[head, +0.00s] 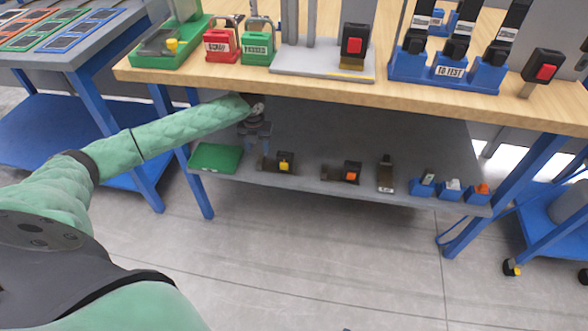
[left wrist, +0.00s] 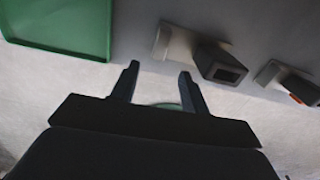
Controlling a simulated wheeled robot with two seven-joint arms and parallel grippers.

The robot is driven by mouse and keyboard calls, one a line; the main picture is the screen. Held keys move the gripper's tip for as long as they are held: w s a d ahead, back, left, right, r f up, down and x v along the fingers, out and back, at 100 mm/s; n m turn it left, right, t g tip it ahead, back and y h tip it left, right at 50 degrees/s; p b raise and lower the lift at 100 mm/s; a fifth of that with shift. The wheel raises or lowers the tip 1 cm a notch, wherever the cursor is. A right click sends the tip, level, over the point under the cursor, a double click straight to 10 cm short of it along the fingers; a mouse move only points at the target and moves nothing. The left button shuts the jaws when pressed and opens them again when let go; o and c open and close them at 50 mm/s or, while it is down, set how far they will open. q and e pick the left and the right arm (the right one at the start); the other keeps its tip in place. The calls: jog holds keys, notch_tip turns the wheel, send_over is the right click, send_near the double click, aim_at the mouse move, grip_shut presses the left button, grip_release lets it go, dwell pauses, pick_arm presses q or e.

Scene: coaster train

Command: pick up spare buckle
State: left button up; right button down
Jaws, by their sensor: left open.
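On the grey lower shelf lie two dark buckles on stalks, one with a yellow button (head: 285,163) and one with an orange button (head: 352,172). I cannot tell which is the spare. In the left wrist view, one dark buckle (left wrist: 218,64) lies just beyond and right of my fingers, and another (left wrist: 300,88) lies further right. My left gripper (head: 265,149) reaches in under the tabletop, near the yellow-button buckle. It is open, and nothing shows between its fingertips (left wrist: 158,75). My right gripper is not in view.
A green tray (head: 215,158) sits left on the lower shelf (head: 330,200). A labelled dark piece (head: 386,174) and several small blue holders (head: 450,189) stand to the right. The wooden tabletop (head: 400,92) overhangs the shelf. Open floor lies in front.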

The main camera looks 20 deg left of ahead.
aim_at(260, 159)
pick_arm(q)
jog(key=shift+w+a+r, duration=0.15)
jog(key=shift+w+a, duration=0.15)
jog(key=shift+w, duration=0.4)
jog(key=shift+f+b, duration=0.35)
jog(key=shift+f, duration=3.5)
grip_shut()
